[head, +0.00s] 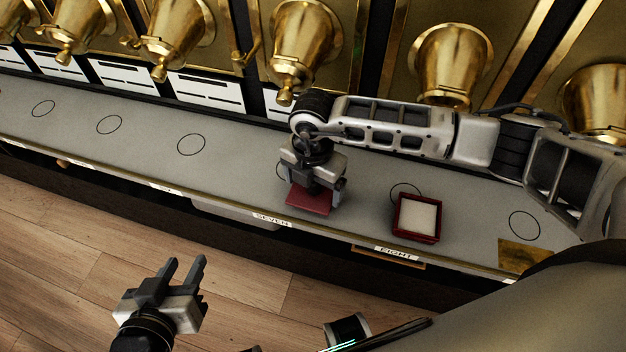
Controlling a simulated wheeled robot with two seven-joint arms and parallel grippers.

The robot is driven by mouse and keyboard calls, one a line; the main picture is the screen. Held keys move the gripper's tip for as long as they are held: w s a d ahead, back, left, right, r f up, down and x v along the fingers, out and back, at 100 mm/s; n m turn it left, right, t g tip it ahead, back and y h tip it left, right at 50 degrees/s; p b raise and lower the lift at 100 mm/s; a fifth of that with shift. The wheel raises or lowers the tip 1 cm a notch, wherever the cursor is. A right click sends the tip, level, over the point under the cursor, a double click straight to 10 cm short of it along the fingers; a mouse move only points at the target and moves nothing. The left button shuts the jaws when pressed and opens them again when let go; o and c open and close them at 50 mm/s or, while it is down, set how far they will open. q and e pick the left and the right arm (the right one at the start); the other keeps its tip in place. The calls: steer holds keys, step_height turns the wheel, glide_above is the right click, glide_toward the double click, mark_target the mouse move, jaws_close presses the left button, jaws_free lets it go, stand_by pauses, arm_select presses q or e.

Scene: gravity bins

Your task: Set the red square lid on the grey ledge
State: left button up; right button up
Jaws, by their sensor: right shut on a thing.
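The red square lid (308,201) is under my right gripper (314,184), which is shut on it. The lid is over or on the grey ledge (240,166) just above the "SEVEN" label; I cannot tell if it touches the ledge. A red square box (417,218) with pale contents stands open on the ledge to the right, above the "EIGHT" label. My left gripper (193,265) is open and empty, over the wooden floor in front of the ledge.
Brass bins with spouts (449,66) line the wall behind the ledge, with white cards (206,92) below several of them. Black circles (191,144) mark the ledge. A brass plate (525,256) lies at its right end. The ledge is clear on the left.

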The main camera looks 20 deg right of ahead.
steer(key=shift+f+b, duration=0.35)
steer(key=shift+f, duration=0.2)
stand_by(0.5)
steer(key=o, duration=1)
steer(key=shift+o, duration=0.2)
step_height(320, 180, up, 16)
steer(key=p, duration=0.1)
